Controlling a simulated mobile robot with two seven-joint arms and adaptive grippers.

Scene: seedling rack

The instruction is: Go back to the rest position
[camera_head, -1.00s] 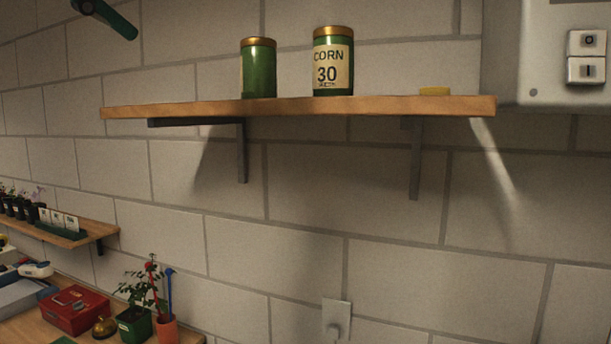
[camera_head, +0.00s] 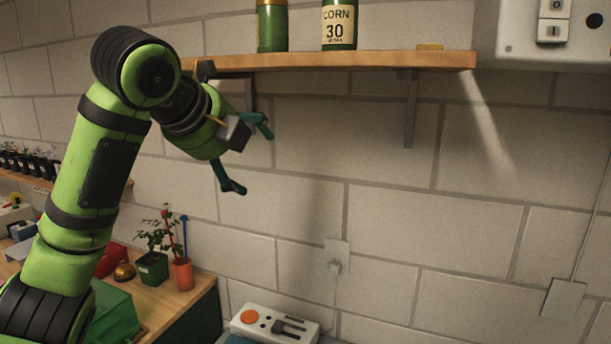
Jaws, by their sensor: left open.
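My left gripper (camera_head: 250,157) is in the head view, left of the middle, at the end of my green left arm. Its two dark green fingers are spread apart with nothing between them. It hangs in the air just below the wooden wall shelf (camera_head: 345,61), in front of the block wall. My right gripper is not in view.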

